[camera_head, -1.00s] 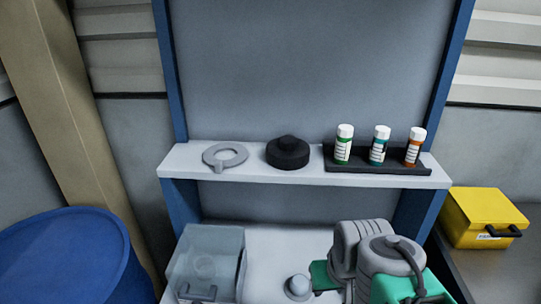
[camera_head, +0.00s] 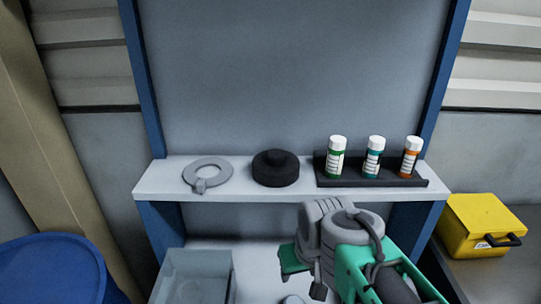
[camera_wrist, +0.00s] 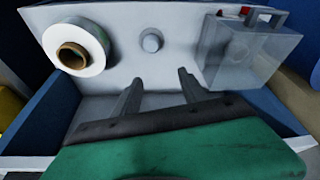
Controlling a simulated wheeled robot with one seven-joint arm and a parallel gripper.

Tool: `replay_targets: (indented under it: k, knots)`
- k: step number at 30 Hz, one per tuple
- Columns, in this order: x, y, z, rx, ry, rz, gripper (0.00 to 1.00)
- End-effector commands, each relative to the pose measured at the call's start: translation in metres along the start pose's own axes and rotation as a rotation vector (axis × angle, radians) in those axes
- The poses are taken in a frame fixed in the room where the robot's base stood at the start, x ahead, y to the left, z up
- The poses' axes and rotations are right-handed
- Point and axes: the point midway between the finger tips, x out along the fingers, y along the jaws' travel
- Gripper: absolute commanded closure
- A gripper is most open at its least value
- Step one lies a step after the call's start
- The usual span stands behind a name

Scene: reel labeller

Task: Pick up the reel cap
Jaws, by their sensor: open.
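A small grey round knob (camera_head: 292,299) is on the lower white surface, cut off by the picture's bottom edge. The grey knob also shows in the wrist view (camera_wrist: 151,41), beyond the fingers. My gripper (camera_wrist: 159,76) is open, with nothing between its two grey fingers. In the head view my arm is below the shelf's right half, and the fingertips are not clearly seen.
The shelf (camera_head: 160,193) also bears a grey ring with a tab (camera_head: 207,163) and a black tray (camera_head: 423,183) with three capped bottles. A clear box (camera_head: 195,275) stands lower left. A white reel (camera_wrist: 93,37) shows in the wrist view. A yellow case (camera_head: 480,222) is far right.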

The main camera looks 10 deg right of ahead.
Motion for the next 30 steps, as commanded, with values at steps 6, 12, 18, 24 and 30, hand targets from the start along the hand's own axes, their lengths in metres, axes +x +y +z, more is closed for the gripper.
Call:
replay_targets:
  k: [6,12,18,24,30]
  knots:
    - [-0.062,-0.006,-0.121,-0.068,0.023,-0.06,0.31]
    - [-0.1,0.003,-0.234,-0.164,0.047,-0.095,0.21]
    - [-0.111,0.021,-0.298,-0.239,0.064,-0.097,0.21]
    - [-0.101,0.025,-0.312,-0.258,0.07,-0.095,0.21]
    - [-0.075,0.021,-0.314,-0.257,0.07,-0.095,0.21]
